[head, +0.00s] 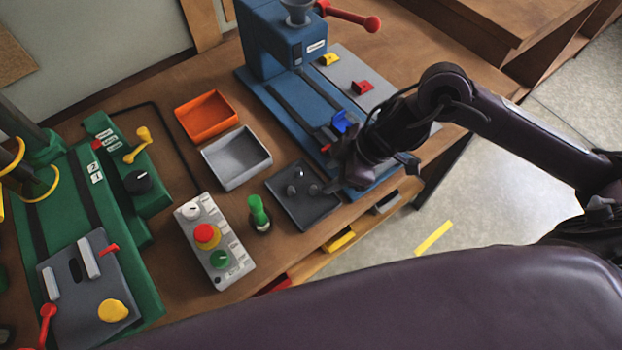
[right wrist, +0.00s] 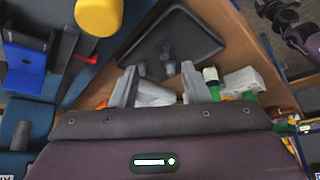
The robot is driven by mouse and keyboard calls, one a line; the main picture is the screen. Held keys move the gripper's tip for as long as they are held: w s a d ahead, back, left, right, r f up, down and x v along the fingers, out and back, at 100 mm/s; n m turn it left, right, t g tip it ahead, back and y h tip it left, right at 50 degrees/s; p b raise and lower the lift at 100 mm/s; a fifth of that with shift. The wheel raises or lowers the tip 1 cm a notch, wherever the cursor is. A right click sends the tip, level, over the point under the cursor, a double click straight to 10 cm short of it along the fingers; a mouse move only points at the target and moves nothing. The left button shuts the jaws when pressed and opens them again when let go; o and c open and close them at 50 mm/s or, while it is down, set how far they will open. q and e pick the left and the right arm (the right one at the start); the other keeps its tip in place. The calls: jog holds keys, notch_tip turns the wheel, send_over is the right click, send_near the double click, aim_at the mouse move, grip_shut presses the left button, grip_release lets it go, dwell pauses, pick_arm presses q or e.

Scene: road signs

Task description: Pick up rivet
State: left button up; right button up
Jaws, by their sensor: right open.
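Small grey rivets stand in a dark square tray (head: 288,205) on the workbench. One rivet (head: 292,190) is near the tray's left side, another rivet (head: 314,190) is near its right side, and one shows at the back. My right gripper (head: 338,178) is over the tray's right edge, pointing down and left. In the right wrist view, my right gripper (right wrist: 158,86) has its two grey fingers apart. My left gripper is not in view.
A blue press (head: 275,45) stands behind the tray. An orange bin (head: 206,116) and a grey bin (head: 237,158) are to the left. A button box (head: 215,240) and a green-topped bottle (head: 259,214) stand near the front. A green machine (head: 120,230) is at far left.

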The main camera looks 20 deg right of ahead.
aim_at(308, 191)
jog(key=a+f, duration=0.1)
jog(key=a+f+p, duration=0.1)
jog(key=shift+a+f, duration=0.1)
jog(key=shift+f, duration=0.2)
jog(key=shift+x, duration=1.1)
jog(key=shift+w+f, duration=0.15)
jog(key=shift+f, duration=0.05)
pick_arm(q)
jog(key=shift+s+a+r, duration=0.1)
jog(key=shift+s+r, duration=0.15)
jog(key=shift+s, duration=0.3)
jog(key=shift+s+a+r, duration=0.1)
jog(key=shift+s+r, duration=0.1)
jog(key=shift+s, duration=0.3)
pick_arm(e)
grip_shut()
